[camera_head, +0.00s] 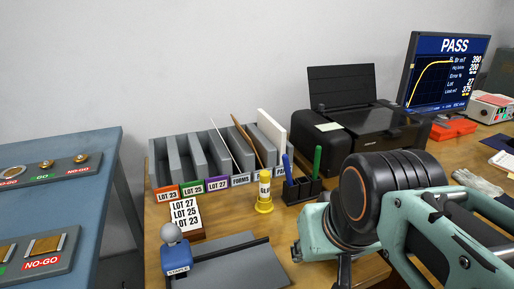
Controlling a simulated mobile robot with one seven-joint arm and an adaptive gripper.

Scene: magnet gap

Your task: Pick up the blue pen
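The blue pen (287,166) stands nearly upright, leaning slightly left, in a black pen holder (303,192) on the wooden desk. Its lower part is hidden by the holder. A green pen (317,160) stands in the same holder, to the right of the blue one. My arm's teal and black links fill the lower right of the head view, to the right of and nearer than the holder. My gripper's fingers cannot be made out; the end of the arm runs out of the bottom of the frame.
A yellow glue bottle (264,192) stands just left of the holder. Behind are a grey file sorter (185,165) and a black printer (370,130). A lot-number sign (184,215), a stapler (176,255) and a grey board (235,264) lie in front. A blue bench (100,150) is at left.

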